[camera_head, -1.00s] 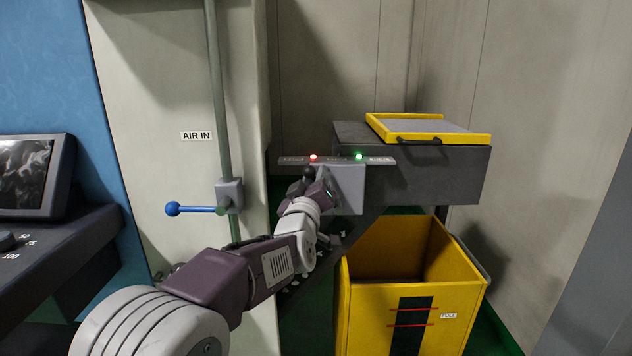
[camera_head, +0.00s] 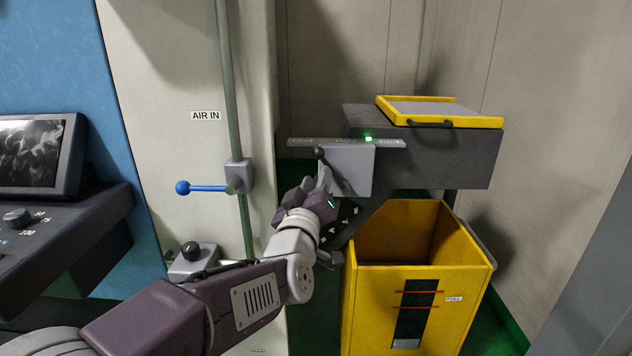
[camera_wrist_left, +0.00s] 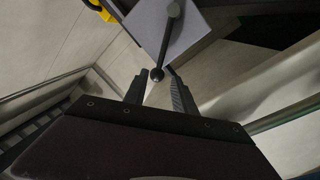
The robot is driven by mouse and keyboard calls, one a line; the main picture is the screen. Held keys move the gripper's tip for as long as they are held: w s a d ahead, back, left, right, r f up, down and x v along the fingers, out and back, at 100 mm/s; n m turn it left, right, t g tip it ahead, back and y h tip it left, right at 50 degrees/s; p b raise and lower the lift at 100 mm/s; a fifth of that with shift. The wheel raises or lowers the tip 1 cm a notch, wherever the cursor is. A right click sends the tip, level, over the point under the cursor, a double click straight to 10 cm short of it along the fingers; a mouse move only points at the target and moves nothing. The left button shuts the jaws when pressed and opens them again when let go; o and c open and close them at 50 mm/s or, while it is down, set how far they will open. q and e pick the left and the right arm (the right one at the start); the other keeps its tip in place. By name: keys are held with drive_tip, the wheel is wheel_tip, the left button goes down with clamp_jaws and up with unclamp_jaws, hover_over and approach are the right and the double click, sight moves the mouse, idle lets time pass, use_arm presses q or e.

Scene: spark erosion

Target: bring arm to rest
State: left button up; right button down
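My left gripper (camera_head: 323,182) is just below and in front of a grey control box (camera_head: 356,165). In the left wrist view its two fingers (camera_wrist_left: 157,78) are apart, with nothing held between them. A dark lever with a ball knob (camera_head: 319,152) sticks out from the box. In the head view the knob is above the gripper. A green lamp (camera_head: 368,138) is lit on the strip above the box. My right gripper is not in view.
A yellow bin (camera_head: 418,300) stands open to the right of my arm, under a dark housing with a yellow-framed lid (camera_head: 440,112). A blue-handled valve (camera_head: 205,188) on a pipe is to the left. A console with a screen (camera_head: 38,155) is at far left.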

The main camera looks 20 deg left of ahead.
use_arm(q)
wheel_tip(320, 180, down, 23)
drive_tip(key=s+m+g+h, duration=0.2)
drive_tip(key=s+m+g, duration=0.15)
drive_tip(key=g, duration=0.45)
drive_tip(key=s+f+m+g, duration=0.2)
drive_tip(key=s+f+g, duration=0.4)
drive_tip(key=s, duration=0.4)
drive_tip(key=s+f+m+g, duration=0.3)
drive_tip(key=s+f+g, duration=0.1)
drive_tip(key=s+f, duration=0.5)
wheel_tip(320, 180, up, 21)
drive_tip(key=p, duration=2)
drive_tip(key=shift+s+d+h+p, duration=0.2)
drive_tip(key=shift+h+p, duration=0.1)
drive_tip(key=shift+p, duration=0.1)
